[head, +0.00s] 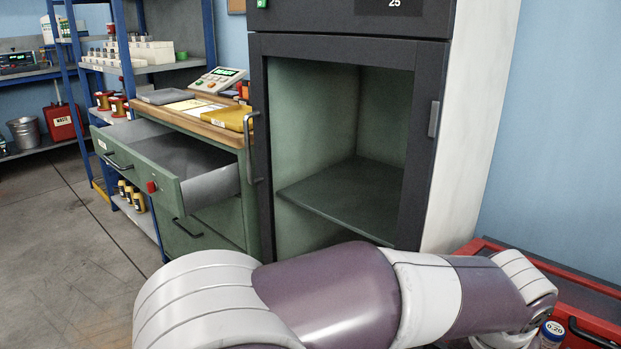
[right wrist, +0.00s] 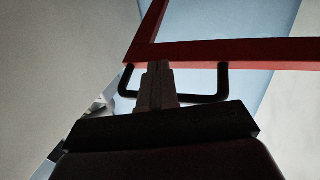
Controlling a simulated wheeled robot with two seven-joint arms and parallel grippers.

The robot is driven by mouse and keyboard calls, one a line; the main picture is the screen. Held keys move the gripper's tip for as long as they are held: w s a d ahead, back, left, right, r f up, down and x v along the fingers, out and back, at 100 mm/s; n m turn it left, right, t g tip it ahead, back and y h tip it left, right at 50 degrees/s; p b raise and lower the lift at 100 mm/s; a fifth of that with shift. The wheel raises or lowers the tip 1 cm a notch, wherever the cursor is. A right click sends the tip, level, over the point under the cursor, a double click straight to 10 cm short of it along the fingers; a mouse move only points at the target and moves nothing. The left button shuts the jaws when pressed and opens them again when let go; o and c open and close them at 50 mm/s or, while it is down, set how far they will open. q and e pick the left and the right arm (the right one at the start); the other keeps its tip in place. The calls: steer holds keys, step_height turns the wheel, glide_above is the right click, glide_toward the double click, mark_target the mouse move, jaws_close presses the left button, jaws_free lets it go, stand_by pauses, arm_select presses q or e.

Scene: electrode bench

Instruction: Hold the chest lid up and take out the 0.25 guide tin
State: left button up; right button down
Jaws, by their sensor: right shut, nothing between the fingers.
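The red chest (head: 590,322) is only partly in view at the lower right of the head view, with a black handle on its near side. In the right wrist view a red frame (right wrist: 230,52) with a black handle (right wrist: 222,82) crosses the top; it looks like the lid. My right gripper (right wrist: 157,68) is shut and empty, its fingertips overlapping the frame between the handle's ends. I cannot tell whether they touch it. A tin with a blue-banded 0.20 label (head: 552,331) shows beside the chest's handle. No 0.25 guide tin is visible. My left gripper is out of view.
A dark cabinet (head: 437,60) with an open, empty lower bay stands in the middle. Left of it is a green drawer unit (head: 225,215) with its top drawer (head: 145,165) pulled out. A blue shelf rack (head: 211,45) stands behind. The floor (head: 50,260) at left is clear.

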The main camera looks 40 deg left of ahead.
steer(key=shift+s+f, duration=0.75)
steer(key=shift+f, duration=4.2)
steer(key=s, duration=0.9)
